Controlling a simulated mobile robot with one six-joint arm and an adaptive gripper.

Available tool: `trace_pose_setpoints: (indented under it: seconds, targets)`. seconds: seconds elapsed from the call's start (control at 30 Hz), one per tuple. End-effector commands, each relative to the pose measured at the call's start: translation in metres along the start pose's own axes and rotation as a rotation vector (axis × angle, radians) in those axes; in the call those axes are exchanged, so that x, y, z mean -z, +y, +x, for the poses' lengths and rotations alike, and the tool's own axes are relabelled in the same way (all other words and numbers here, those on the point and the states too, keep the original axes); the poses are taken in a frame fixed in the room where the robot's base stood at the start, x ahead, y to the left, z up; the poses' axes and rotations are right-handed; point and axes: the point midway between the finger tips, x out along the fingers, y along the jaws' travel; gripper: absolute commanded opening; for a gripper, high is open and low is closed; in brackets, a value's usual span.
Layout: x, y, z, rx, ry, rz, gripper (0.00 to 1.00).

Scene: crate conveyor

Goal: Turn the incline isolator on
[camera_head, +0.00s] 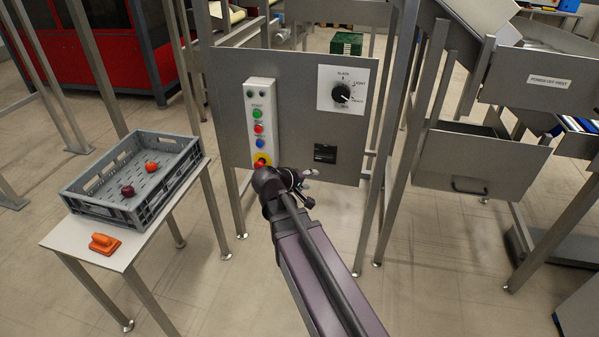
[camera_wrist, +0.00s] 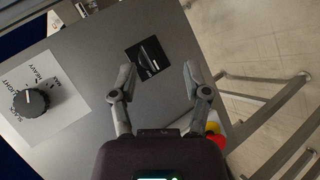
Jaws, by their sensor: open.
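The grey control panel (camera_head: 291,125) carries a small black square plate (camera_head: 325,153) at its lower right, which looks like the isolator. In the wrist view this black plate (camera_wrist: 148,58) shows a thin slanted bar or handle and faint marks too small to read. My gripper (camera_head: 306,183) is just below and in front of the plate in the head view. In the wrist view my gripper (camera_wrist: 158,74) is open and empty, its fingers on either side of the plate's near edge, apart from it. Any gap in depth is hard to tell.
A black dial (camera_head: 341,93) on a white plate sits above. A button box (camera_head: 262,122) with green, red and blue buttons and a red knob on yellow is at left. A grey crate (camera_head: 136,178) stands on a side table. A metal post (camera_head: 387,150) rises right of the panel.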

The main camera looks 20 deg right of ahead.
Motion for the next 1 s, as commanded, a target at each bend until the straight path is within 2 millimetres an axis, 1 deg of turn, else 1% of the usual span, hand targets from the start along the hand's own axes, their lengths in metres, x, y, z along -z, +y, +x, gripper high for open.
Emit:
trace_pose_setpoints:
  seconds: [0.03, 0.57, 1.0]
  targets:
    - [-0.001, 0.005, -0.004, 0.015, -0.006, 0.006, 0.61]
    - [-0.014, 0.014, -0.029, 0.175, -0.067, 0.059, 0.61]
    - [-0.024, 0.021, -0.053, 0.309, -0.117, 0.097, 0.61]
